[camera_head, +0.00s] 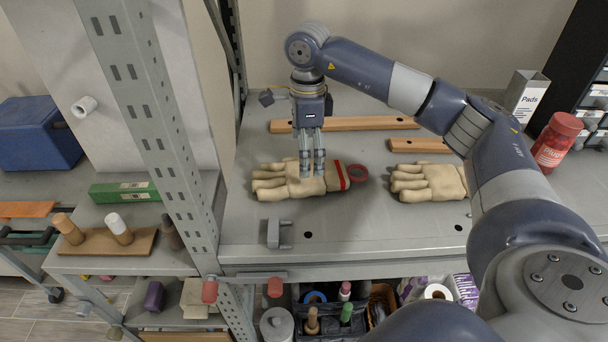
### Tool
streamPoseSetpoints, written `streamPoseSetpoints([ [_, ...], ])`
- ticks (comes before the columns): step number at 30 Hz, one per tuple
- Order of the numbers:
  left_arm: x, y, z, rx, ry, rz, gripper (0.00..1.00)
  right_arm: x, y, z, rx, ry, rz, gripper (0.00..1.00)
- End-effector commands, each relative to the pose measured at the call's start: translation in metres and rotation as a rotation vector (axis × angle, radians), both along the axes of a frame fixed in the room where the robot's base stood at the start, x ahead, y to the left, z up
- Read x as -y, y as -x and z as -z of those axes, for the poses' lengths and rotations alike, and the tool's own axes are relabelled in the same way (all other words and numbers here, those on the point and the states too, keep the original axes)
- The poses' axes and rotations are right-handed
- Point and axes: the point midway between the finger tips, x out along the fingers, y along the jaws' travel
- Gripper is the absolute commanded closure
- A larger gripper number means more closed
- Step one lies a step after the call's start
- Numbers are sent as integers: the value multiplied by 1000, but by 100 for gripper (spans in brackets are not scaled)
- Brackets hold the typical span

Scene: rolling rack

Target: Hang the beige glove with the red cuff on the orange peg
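The beige glove with the red cuff (285,186) lies flat on the grey shelf, its fingers to the left and its cuff to the right. My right gripper (312,172) points straight down over the middle of this glove. Its fingers are close together with a narrow gap, and their tips are at the glove; I cannot tell whether they grip it. On a wooden board at the left stand an orange-tan peg (69,230) and a white-topped peg (118,228). Two salmon-orange ends (209,291) (274,287) show at the shelf's front edge. My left gripper is out of view.
A second beige glove (428,183) lies to the right, partly behind my arm. Wooden strips (345,124) lie behind the gloves. A grey bracket (274,233) stands near the front edge. A perforated rack post (165,130) separates the shelf from the left side. A red jar (556,142) stands far right.

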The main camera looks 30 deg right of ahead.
Motion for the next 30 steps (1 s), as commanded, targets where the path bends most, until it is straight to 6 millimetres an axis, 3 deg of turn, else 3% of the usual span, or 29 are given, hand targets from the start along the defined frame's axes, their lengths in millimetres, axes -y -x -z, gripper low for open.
streamPoseSetpoints([
  [5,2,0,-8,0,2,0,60,0,2,11,-3,1,-1,0],
  [10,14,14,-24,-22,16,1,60,1,5,34,-5,1,-1,0],
  [15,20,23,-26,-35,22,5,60,0,4,55,-1,0,-1,0],
  [22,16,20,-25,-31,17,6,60,1,3,58,1,0,-1,0],
  [23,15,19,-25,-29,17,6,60,1,3,58,1,0,-1,2],
  [28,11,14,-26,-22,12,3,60,0,3,58,1,0,-1,41],
  [30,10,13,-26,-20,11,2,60,0,3,58,0,0,-1,42],
])
